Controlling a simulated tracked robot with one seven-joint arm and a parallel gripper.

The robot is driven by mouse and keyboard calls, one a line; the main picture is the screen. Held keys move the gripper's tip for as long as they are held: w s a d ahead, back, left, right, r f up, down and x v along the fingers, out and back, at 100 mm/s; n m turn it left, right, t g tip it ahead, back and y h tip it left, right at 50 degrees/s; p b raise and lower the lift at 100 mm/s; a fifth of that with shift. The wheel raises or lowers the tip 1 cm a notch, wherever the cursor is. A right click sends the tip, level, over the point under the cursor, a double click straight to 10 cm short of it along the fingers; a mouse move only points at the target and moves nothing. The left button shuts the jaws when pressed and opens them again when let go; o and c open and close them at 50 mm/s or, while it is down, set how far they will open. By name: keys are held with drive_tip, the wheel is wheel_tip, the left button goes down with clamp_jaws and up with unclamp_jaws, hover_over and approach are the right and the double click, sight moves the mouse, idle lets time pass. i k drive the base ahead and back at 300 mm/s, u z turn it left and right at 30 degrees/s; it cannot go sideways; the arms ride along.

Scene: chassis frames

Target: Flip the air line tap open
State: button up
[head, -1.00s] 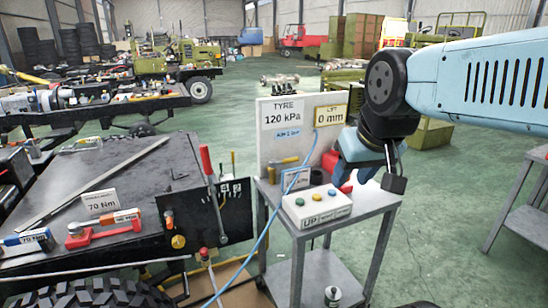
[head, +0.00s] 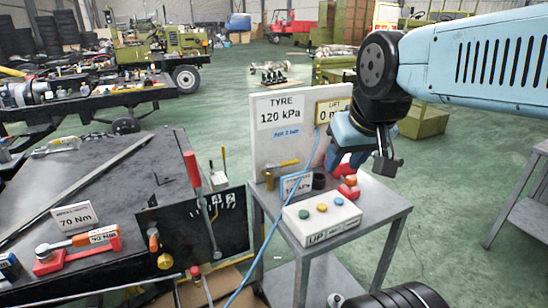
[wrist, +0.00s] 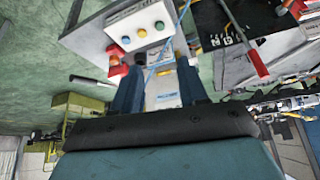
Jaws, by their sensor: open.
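The air line tap shows in the head view as a yellow lever (head: 282,164) on the lower left of the white tyre board (head: 262,140). The lever lies nearly level, and a brass-coloured part sits below its left end. My gripper (head: 340,152) is at the right side of the board, to the right of the lever and apart from it, above the cart's back. In the wrist view my gripper (wrist: 160,84) shows two blue fingers spread apart with nothing held between them. I cannot clearly make out the tap in the wrist view.
The grey cart (head: 372,222) carries a button box (head: 320,218), a small blue-edged sign (head: 296,185), a black cup (head: 318,180) and a red part (head: 349,187). A blue hose (head: 268,240) hangs in front. A red lever (head: 192,168) stands left. Green floor is open to the right.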

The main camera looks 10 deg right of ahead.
sight(285, 164)
drive_tip(key=z, duration=0.35)
drive_tip(key=i, duration=0.2)
drive_tip(key=u, duration=1)
drive_tip(key=k, duration=0.75)
drive_tip(key=z, duration=0.6)
drive_tip(key=i, duration=1)
drive_tip(key=u, duration=0.05)
